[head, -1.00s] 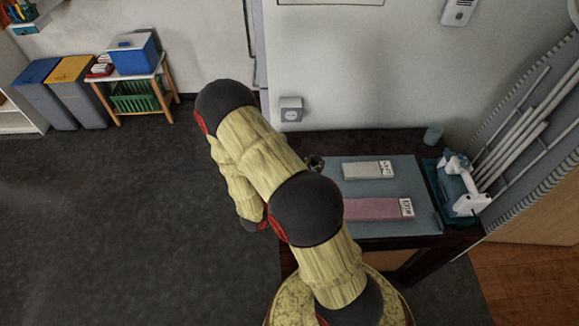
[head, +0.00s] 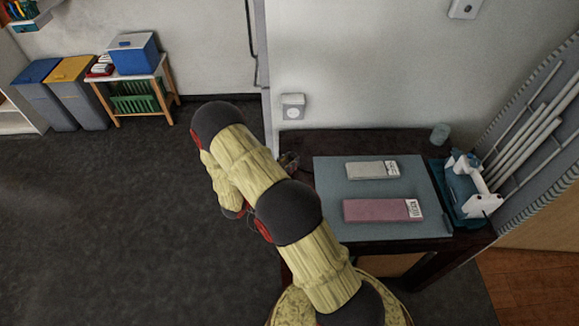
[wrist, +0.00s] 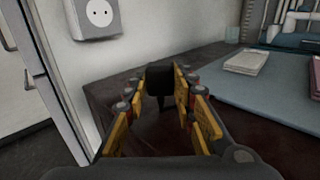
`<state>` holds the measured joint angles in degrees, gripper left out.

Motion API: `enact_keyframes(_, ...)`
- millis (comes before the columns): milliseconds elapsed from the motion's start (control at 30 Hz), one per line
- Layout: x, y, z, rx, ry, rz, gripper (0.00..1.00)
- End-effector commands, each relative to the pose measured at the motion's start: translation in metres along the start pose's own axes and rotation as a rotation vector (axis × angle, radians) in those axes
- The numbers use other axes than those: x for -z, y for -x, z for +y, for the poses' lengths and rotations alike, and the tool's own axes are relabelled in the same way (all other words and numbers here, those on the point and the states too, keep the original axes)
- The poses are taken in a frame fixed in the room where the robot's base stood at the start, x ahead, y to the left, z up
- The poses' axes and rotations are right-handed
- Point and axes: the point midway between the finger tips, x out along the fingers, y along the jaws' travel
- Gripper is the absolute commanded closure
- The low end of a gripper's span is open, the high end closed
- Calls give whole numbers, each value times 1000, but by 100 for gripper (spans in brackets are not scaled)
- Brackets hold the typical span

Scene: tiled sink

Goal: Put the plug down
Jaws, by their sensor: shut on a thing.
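A black plug (wrist: 159,78) is between the fingertips of my gripper (wrist: 156,90) in the wrist view. My yellow-padded fingers are shut on it. The plug is over the dark table top (wrist: 112,82), near its left end; I cannot tell whether it touches the surface. A white wall socket (wrist: 98,14) is on the wall above and left of the plug, apart from it. In the head view, my arm hides most of the gripper, and only a small dark part shows beside the arm at the table's left end.
A blue-grey mat (head: 330,205) lies on the table, carrying a grey block (head: 371,170) and a pink block (head: 382,210). A teal and white device (head: 468,190) and a small cup (head: 440,133) stand at the right. The table's back left strip is clear.

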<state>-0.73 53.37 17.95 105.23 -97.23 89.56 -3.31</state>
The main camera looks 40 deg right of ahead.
Motion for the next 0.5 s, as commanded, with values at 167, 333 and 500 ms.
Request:
enact_keyframes(167,21,0,-1,0,2,0,100)
enact_keyframes(333,19,0,-1,0,1,0,100)
enact_keyframes(500,23,0,-1,0,2,0,100)
